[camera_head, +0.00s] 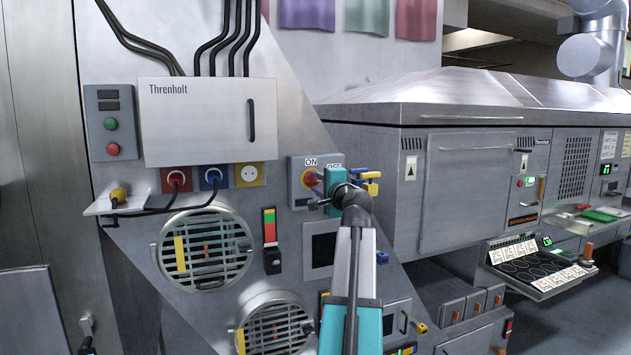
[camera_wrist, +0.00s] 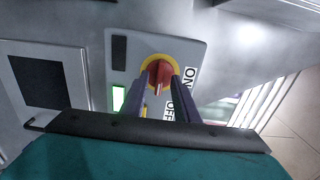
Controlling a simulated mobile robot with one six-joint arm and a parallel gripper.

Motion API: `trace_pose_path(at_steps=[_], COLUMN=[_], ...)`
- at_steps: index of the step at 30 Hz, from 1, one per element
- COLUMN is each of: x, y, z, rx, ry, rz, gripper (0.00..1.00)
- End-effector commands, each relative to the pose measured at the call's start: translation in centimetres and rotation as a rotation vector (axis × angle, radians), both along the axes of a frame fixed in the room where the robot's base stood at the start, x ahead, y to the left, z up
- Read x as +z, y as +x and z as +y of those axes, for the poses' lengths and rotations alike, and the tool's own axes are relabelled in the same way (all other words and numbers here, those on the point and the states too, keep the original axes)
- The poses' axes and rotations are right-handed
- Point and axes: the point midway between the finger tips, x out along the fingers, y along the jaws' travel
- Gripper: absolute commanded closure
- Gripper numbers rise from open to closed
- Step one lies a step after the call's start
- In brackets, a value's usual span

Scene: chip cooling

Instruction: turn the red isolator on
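The red isolator knob (camera_head: 309,180) sits on a yellow disc on a grey plate, with an ON label above it and a second label at upper right, partly hidden by my gripper. In the wrist view the red knob (camera_wrist: 160,74) lies between the tips of my gripper (camera_wrist: 161,88), its long side up and down in that picture, its lower end toward the OFF side. The fingers stand apart, one on each side; whether they touch the knob I cannot tell. In the head view my gripper (camera_head: 322,190) reaches the plate from the right.
A white Threnholt box (camera_head: 208,122) with cables is at upper left. Red, blue and yellow sockets (camera_head: 212,178) sit below it. A green and red button box (camera_head: 111,124) is further left. A dark screen (camera_head: 320,250) is below the isolator. A yellow-tipped handle (camera_head: 118,194) sticks out at left.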

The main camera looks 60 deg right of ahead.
Motion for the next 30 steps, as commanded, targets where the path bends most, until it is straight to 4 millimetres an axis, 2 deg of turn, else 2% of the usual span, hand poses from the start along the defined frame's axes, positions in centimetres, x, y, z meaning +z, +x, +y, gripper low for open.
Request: trace_pose_path(at_steps=[6, 16, 17, 21, 30], x=[-0.01, -0.05, -0.05, -0.04, -0.1], y=[1.09, 1.18, 1.18, 1.18, 1.18], z=[-0.76, -0.79, -0.79, -0.78, -0.77], rx=[0.001, 0.001, 0.001, 0.001, 0.001], ry=[0.0, 0.0, 0.0, 0.0, -0.006], rz=[0.0, 0.0, 0.0, 0.0, 0.004], gripper=[0.72, 0.72, 0.75, 0.99, 1.0])
